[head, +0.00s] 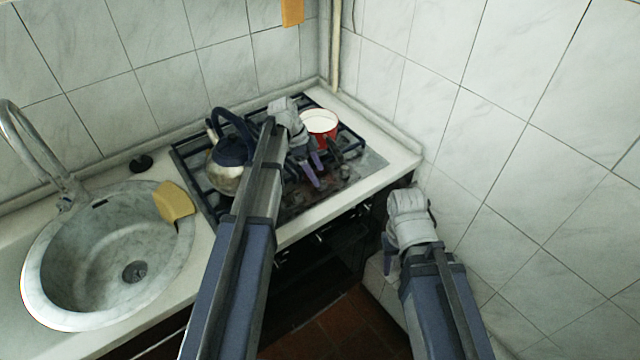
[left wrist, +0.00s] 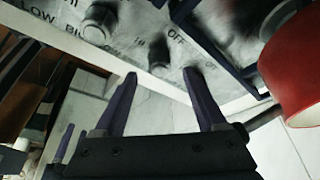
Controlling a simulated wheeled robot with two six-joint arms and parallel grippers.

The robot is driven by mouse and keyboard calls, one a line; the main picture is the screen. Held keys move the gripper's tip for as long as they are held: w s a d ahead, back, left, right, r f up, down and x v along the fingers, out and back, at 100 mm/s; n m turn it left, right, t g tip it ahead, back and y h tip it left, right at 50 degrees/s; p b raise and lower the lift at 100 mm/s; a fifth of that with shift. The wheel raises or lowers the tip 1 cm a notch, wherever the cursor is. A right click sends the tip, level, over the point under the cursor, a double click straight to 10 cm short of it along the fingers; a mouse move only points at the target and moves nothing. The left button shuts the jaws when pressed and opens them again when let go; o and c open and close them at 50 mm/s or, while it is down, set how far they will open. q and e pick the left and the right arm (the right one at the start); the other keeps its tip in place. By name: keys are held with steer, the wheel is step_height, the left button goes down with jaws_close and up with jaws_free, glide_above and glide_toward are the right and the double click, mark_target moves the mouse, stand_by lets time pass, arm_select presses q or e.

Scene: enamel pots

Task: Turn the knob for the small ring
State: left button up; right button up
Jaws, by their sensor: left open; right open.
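My left gripper (head: 312,172) is above the front right of the hob, fingers pointing down. In the left wrist view its two dark purple fingers (left wrist: 160,78) are apart with nothing between them. A control panel with printed words, among them LOW and OFF, lies beyond the fingertips. One dark knob (left wrist: 158,50) shows just beyond the gap between the fingertips, and another knob (left wrist: 100,20) is further left. I cannot tell which knob serves the small ring. In the head view the arm and gripper hide much of the panel. My right gripper (head: 390,258) is open and empty, beside the counter's right end.
A kettle (head: 226,165) stands at the hob's left.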

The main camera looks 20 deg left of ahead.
mark_target(321, 179)
arm_select(q)
steer(key=shift+b+x, duration=0.95)
steer(key=shift+x, duration=0.6)
arm_select(e)
step_height(321, 179, down, 3)
steer(key=shift+r, duration=0.1)
arm_select(q)
steer(key=shift+c, duration=0.2)
jaws_close()
